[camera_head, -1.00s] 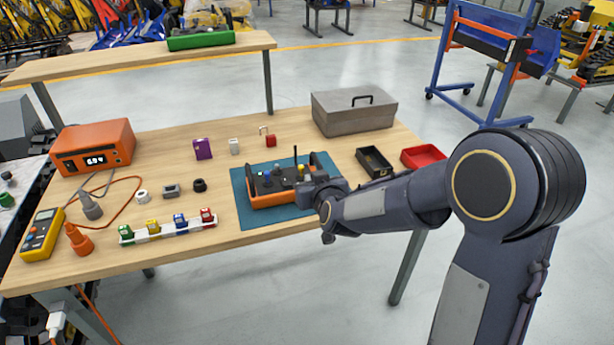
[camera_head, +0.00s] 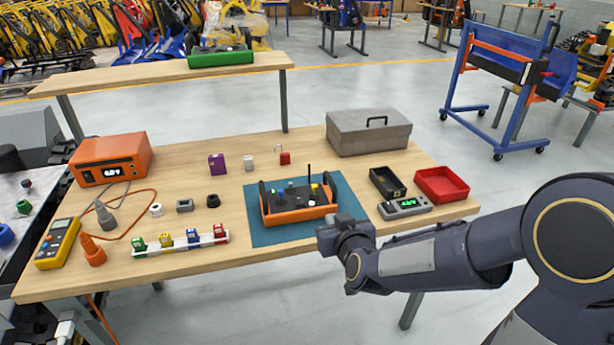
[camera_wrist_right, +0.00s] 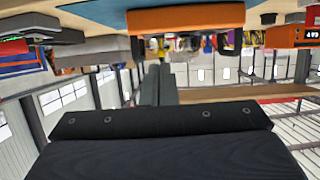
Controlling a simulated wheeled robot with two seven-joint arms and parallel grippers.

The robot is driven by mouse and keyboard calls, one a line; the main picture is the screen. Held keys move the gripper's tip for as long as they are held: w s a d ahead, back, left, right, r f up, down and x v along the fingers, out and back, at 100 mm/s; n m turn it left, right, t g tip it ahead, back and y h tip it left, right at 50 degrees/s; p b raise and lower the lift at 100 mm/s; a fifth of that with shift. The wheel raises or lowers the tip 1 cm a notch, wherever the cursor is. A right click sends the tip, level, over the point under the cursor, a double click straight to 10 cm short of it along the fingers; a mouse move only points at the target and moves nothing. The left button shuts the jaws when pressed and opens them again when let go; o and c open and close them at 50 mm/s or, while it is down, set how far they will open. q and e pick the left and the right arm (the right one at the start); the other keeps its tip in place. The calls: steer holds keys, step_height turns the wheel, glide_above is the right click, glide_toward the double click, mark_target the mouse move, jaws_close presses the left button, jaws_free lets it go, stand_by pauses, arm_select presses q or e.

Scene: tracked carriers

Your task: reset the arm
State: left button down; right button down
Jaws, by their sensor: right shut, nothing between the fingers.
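My right arm comes in from the right in the head view. Its gripper (camera_head: 338,232) is at the front edge of the wooden table (camera_head: 190,262), just in front of the teal mat (camera_head: 262,238). It is shut and empty, apart from the objects. An orange and black control box (camera_head: 298,214) with small knobs and an antenna stands on the mat, beyond the gripper. In the right wrist view the box (camera_wrist_right: 185,18) appears at the top, and the dark gripper body (camera_wrist_right: 165,125) fills the lower part. My left gripper is not in view.
Right of the mat are a small scale (camera_head: 405,208), a black tray (camera_head: 374,184) and a red tray (camera_head: 430,196). A grey toolbox (camera_head: 360,142) is behind. A white rack (camera_head: 218,240) of coloured blocks stands left. Floor in front of the table is clear.

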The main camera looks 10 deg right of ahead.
steer(key=s+r+g+y+p, duration=0.1)
steer(key=s+r+g+p, duration=0.1)
steer(key=s, duration=0.7)
steer(key=s+d+r+m+g+y+p, duration=0.1)
steer(key=s+r+g+p, duration=0.2)
steer(key=s, duration=0.6)
steer(key=s+d+r+m+g+y+p, duration=0.1)
steer(key=s+r+g+p, duration=0.2)
steer(key=s, duration=0.6)
steer(key=shift+s+d+r+y, duration=0.2)
steer(key=shift+s+r+y, duration=0.1)
steer(key=shift+r, duration=0.05)
